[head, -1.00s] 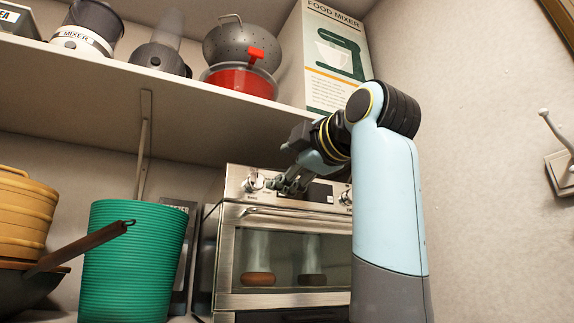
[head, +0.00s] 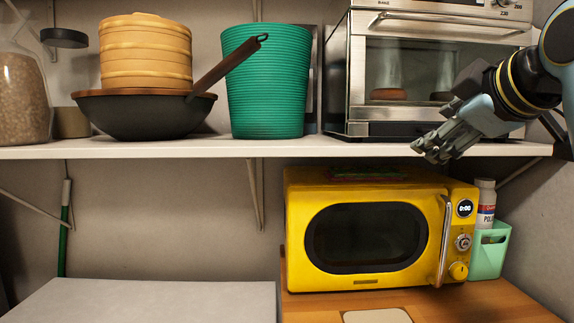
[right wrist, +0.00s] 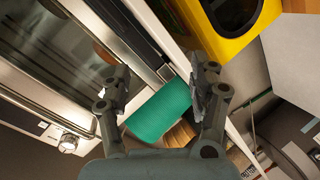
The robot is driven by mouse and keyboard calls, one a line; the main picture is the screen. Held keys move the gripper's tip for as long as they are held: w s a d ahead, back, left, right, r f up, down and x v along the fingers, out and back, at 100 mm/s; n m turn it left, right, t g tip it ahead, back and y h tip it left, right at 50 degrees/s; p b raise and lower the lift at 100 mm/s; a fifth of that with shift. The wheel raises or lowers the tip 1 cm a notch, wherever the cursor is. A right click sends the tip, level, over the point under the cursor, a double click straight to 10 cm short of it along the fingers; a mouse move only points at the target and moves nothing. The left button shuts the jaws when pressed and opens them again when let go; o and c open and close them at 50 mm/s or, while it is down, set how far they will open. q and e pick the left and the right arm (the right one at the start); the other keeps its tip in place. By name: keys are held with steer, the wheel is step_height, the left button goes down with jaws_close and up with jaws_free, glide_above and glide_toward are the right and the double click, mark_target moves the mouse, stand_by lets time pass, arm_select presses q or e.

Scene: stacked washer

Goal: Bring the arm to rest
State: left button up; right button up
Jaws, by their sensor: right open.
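My right gripper (head: 432,150) comes in from the right in the head view, in front of the shelf edge and the lower part of the steel oven (head: 430,65). It is above the right part of the yellow microwave (head: 365,235). In the right wrist view its two fingers (right wrist: 160,88) are apart with nothing held between them. The green ribbed bin (right wrist: 160,112) shows beyond them, and also in the head view (head: 268,85). My left gripper is not in view.
The white shelf (head: 200,149) carries a dark wok (head: 140,115) with a steamer (head: 145,50) on it and a glass jar (head: 22,95). A mint holder (head: 490,252) with a white bottle (head: 486,203) stands right of the microwave. The grey surface (head: 150,303) at lower left is clear.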

steer(key=s+d+f+m+g, duration=0.1)
steer(key=s+f+m+g, duration=0.15)
steer(key=f, duration=0.45)
steer(key=s+d+f+m+g, duration=0.1)
steer(key=s+f, duration=0.3)
steer(key=f, duration=0.4)
steer(key=s+d+f+m+g+h, duration=0.2)
steer(key=s+f+m+g, duration=0.5)
steer(key=s+f, duration=1.65)
step_height(320, 180, down, 31)
steer(key=s+d+g+b, duration=0.1)
steer(key=s+d+b, duration=0.2)
steer(key=b, duration=0.6)
steer(key=s+f+b, duration=0.4)
steer(key=s+f, duration=0.5)
steer(key=f, duration=0.4)
steer(key=s+f+g+b, duration=0.1)
steer(key=s+f+b, duration=0.3)
steer(key=s+f, duration=0.5)
step_height(320, 180, down, 4)
steer(key=shift+s+d+f+b, duration=0.2)
steer(key=shift+s+d+b, duration=0.15)
steer(key=shift+m+g, duration=0.25)
steer(key=shift+g, duration=0.1)
